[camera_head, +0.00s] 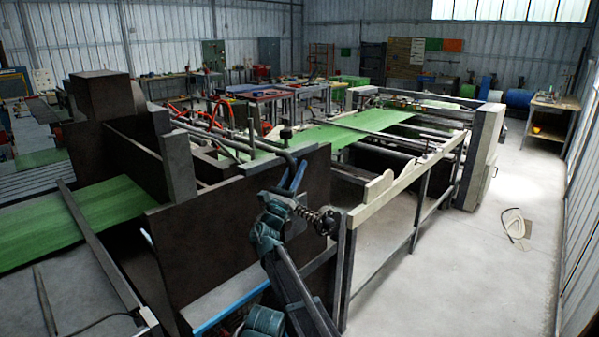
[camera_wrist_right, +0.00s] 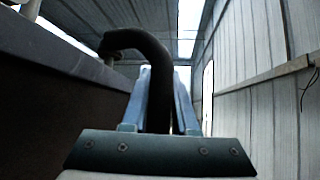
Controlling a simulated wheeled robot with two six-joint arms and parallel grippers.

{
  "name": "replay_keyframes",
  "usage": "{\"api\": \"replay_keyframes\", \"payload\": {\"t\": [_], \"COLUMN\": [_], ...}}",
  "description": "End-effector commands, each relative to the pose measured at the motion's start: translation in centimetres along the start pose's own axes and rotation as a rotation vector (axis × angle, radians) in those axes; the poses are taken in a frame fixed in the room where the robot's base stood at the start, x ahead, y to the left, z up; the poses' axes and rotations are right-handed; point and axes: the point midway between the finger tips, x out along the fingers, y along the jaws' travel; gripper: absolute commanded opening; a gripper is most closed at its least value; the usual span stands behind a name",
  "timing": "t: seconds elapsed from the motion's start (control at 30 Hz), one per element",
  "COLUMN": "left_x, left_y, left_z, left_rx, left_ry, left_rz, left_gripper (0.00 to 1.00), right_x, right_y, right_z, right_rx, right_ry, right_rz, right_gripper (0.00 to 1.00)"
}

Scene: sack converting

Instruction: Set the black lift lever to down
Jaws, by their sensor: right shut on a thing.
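The black lift lever (camera_wrist_right: 158,75) is a thick dark bar in the right wrist view. It rises between the two blue fingers and bends over to the left at its top. My right gripper (camera_wrist_right: 160,95) is shut on it. In the head view my right gripper (camera_head: 297,178) is at the upper edge of the dark machine side panel, and the dark lever bar (camera_head: 281,151) reaches it there. The gripper hides part of the lever. My left gripper is not in view.
The dark side panel (camera_head: 235,220) stands close to my right arm. The floor (camera_head: 470,265) at the right is mostly clear.

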Motion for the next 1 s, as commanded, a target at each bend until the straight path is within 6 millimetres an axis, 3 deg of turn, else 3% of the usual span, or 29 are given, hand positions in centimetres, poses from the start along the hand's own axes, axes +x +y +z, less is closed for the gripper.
{"api": "replay_keyframes", "payload": {"t": [0.37,0.4,0.53,1.0], "left_x": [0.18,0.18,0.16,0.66], "left_y": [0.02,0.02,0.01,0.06], "left_z": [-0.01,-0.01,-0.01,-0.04], "left_rx": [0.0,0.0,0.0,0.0], "left_ry": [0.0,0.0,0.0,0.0], "left_rz": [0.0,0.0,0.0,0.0], "left_gripper": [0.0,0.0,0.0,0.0], "right_x": [-0.51,-0.53,-0.44,-0.71], "right_y": [-0.06,-0.06,-0.05,-0.29], "right_z": [0.27,0.27,0.23,-0.18], "right_rx": [0.001,0.001,0.0,-0.002], "right_ry": [-0.003,-0.003,-0.003,-0.004], "right_rz": [0.001,0.001,0.001,0.0], "right_gripper": [0.0,0.33,0.56,0.57]}}
